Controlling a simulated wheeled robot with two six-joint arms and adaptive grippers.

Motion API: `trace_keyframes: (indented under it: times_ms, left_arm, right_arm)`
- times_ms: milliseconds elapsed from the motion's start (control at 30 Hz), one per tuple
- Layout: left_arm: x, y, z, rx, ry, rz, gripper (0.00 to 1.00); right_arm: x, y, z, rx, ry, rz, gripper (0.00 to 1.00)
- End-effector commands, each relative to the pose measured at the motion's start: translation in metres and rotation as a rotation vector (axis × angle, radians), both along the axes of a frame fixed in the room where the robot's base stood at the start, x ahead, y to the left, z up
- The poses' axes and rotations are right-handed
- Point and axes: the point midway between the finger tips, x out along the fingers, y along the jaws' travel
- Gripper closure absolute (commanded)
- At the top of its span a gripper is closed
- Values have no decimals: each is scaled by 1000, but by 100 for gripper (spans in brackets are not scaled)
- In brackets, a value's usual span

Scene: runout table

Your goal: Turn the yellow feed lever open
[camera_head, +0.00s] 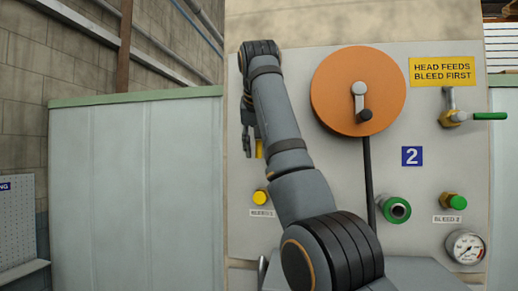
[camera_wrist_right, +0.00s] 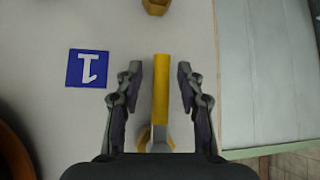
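The yellow feed lever (camera_wrist_right: 162,92) stands between the two fingers of my right gripper (camera_wrist_right: 160,78) in the right wrist view. The fingers are open, with a gap on each side of the lever. Its yellow base is partly hidden at the bottom by my gripper. In the head view only a small bit of the lever (camera_head: 259,149) shows beside my right gripper (camera_head: 248,150), at the left side of the grey panel; my right arm hides the rest. My left gripper is in neither view.
The grey panel (camera_head: 330,205) carries an orange disc (camera_head: 335,95), a green-handled valve (camera_head: 489,116), a yellow knob (camera_head: 260,197), a green port (camera_head: 397,209) and a gauge (camera_head: 465,247). A blue "1" plate (camera_wrist_right: 87,69) is near the lever. A pale partition (camera_head: 135,190) stands left.

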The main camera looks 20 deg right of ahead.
Motion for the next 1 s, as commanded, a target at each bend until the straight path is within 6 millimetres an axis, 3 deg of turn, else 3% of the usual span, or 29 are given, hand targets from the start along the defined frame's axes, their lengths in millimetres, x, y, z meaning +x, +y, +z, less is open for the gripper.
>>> trace_keyframes:
  times_ms: [500, 1000]
  left_arm:
    - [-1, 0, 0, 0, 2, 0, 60]
    - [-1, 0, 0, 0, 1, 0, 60]
  right_arm:
    - [-47, 19, 51, 0, 0, 0, 62]
    - [-49, 21, 53, 0, 0, 0, 62]
